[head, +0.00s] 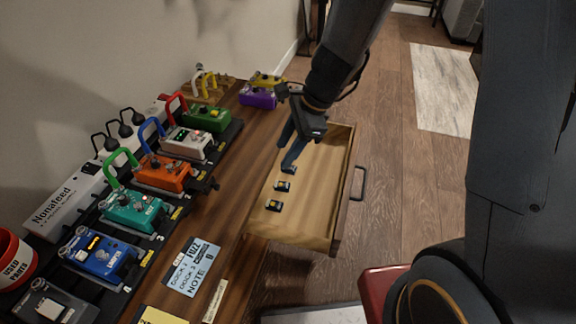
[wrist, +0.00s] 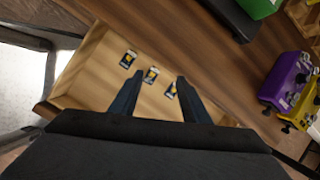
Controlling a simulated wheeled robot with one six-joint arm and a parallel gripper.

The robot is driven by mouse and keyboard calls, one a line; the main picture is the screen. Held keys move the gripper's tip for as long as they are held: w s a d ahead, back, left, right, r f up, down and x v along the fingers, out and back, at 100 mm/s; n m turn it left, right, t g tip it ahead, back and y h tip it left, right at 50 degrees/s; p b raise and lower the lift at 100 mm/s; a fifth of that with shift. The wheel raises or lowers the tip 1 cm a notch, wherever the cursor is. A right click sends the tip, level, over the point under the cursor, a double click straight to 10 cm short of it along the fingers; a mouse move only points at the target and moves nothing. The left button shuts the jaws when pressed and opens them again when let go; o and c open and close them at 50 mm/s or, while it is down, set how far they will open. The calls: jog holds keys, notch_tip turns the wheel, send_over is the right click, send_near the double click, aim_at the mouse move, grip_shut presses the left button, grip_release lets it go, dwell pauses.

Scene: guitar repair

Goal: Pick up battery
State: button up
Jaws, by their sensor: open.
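Three small black-and-yellow batteries lie in a row in the open wooden drawer (head: 318,215). In the head view the nearest battery (head: 274,205) and the middle battery (head: 282,186) are clear of my gripper. The far battery (head: 289,169) is at my fingertips and partly hidden. My gripper (head: 290,160) is open and reaches down into the drawer. In the wrist view the fingers (wrist: 158,92) are spread. One battery (wrist: 172,90) shows between them, close to the right finger. Another battery (wrist: 151,75) and a third battery (wrist: 128,58) lie farther up-left.
A wooden bench (head: 232,180) runs along the drawer's left side. It carries a pedal board with colored pedals, a purple pedal (head: 258,97) and a note card (head: 193,266). The drawer's front with its handle (head: 359,184) is at the right. A red stool (head: 378,290) stands lower right.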

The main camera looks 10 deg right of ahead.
aim_at(292, 168)
jog(key=w+d+f+m, duration=0.1)
jog(key=f+m, duration=0.1)
jog(key=w+d+f+m, duration=0.1)
jog(key=w+f+m, duration=0.1)
jog(key=w+d+f+m, duration=0.1)
jog(key=f+m, duration=0.1)
jog(key=f, duration=0.1)
jog(key=shift+w+d+t+b, duration=0.35)
jog(key=shift+d+t+b, duration=0.05)
jog(key=b+x, duration=0.1)
jog(key=x, duration=0.1)
jog(key=b+x, duration=0.1)
jog(key=x, duration=0.2)
jog(key=shift+w+f+b, duration=0.35)
jog(key=shift+f+b, duration=0.05)
grip_shut()
jog(key=shift+d+r, duration=0.1)
